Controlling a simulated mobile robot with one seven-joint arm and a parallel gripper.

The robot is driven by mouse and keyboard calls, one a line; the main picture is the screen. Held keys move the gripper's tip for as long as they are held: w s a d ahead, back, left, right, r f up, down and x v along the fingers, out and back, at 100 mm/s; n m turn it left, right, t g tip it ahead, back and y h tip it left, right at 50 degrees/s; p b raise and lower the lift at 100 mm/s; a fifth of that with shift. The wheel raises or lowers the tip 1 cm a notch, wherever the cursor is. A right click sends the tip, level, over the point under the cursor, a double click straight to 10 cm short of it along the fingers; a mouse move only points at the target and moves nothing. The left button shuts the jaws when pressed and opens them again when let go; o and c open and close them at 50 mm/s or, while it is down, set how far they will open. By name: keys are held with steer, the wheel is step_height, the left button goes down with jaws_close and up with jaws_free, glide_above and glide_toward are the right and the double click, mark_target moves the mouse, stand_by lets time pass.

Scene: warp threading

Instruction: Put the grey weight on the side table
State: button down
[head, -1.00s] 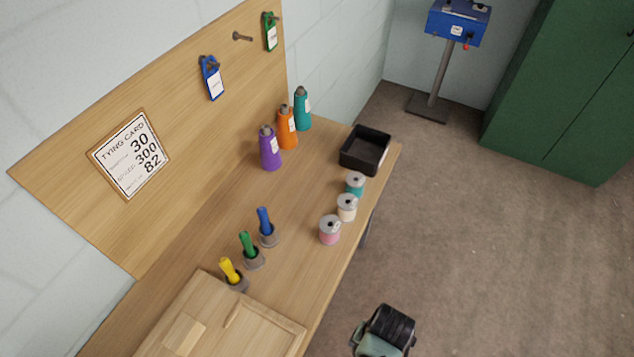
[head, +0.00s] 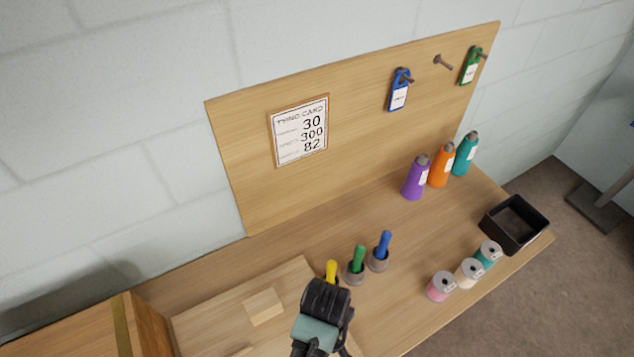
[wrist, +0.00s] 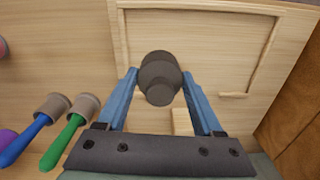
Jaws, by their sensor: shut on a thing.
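My gripper (wrist: 160,82) has its blue fingers shut on the grey weight (wrist: 158,72), a dark grey stepped round piece, in the wrist view. Behind the weight in that view is a pale wooden board with raised strips. In the head view my gripper (head: 318,325) is over the bench near the board, and the weight is hidden there. A brown wooden piece of furniture (head: 65,335) with a yellowish strip stands at the lower left of the head view, left of the bench. It may be the side table; only part of it shows.
Yellow, green (head: 358,258) and blue (head: 383,243) handled tools stand in grey cups beside my gripper. Spools (head: 441,287), coloured bottles (head: 416,178) and a black tray (head: 515,222) are further right.

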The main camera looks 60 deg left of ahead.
steer(key=shift+f, duration=2.4)
steer(key=shift+f, duration=0.1)
steer(key=shift+f, duration=0.1)
steer(key=shift+c, duration=0.2)
jaws_free()
